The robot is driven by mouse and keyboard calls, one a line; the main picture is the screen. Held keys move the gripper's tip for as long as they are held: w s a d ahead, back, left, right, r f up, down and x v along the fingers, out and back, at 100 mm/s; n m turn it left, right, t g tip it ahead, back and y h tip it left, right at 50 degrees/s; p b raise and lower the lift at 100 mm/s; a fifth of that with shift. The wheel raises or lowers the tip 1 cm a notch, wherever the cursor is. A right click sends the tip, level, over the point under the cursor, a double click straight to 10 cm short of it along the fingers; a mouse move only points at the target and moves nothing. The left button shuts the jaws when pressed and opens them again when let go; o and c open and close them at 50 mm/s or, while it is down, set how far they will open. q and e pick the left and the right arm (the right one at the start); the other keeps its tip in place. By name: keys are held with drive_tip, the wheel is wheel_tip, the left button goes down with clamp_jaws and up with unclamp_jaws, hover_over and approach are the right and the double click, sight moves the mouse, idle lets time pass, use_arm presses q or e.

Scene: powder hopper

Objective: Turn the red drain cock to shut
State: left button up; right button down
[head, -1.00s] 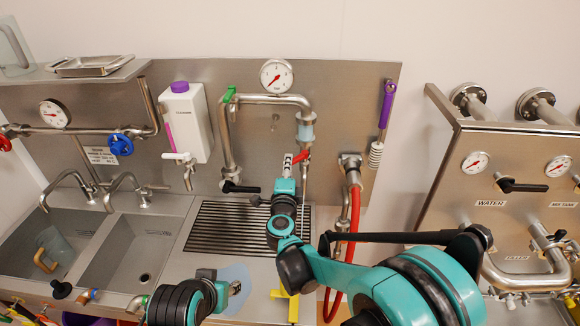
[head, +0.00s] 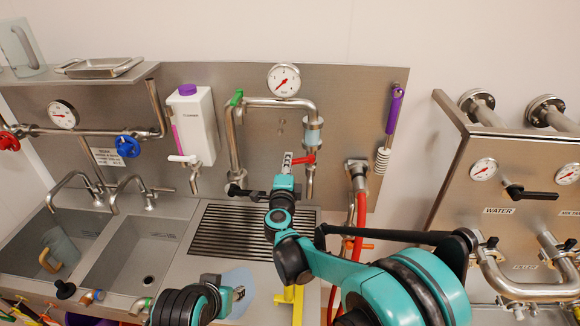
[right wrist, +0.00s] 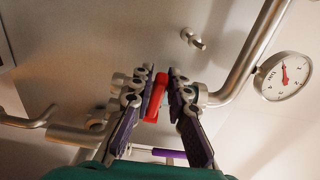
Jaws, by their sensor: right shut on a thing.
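The red drain cock (head: 303,159) is on the right-hand pipe below the clear sleeve, its lever pointing right and slightly up in the head view. My right gripper (head: 287,158) is at the lever's left end. In the right wrist view, the red lever (right wrist: 155,97) lies between the two dark-padded fingers of my right gripper (right wrist: 159,88), which are shut on it. The fingers hide part of the valve body. My left gripper (head: 239,293) is low over the counter's front, away from the cock; its jaws are too small to read.
A black-handled valve (head: 244,191) sits left of my right wrist. The pressure gauge (head: 284,80) is above the pipe. A red hose (head: 360,215) hangs to the right, close to my right arm. A drain grate (head: 228,232) lies below.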

drive_tip(key=shift+a, duration=0.1)
drive_tip(key=shift+w+a, duration=0.15)
drive_tip(key=shift+w, duration=0.7)
drive_tip(key=shift+w, duration=0.2)
drive_tip(key=c, duration=1.4)
unclamp_jaws()
drive_tip(key=shift+w+a, duration=0.1)
drive_tip(key=shift+w, duration=0.15)
drive_tip(key=shift+c, duration=0.2)
drive_tip(key=s+b, duration=0.1)
drive_tip(key=s, duration=0.8)
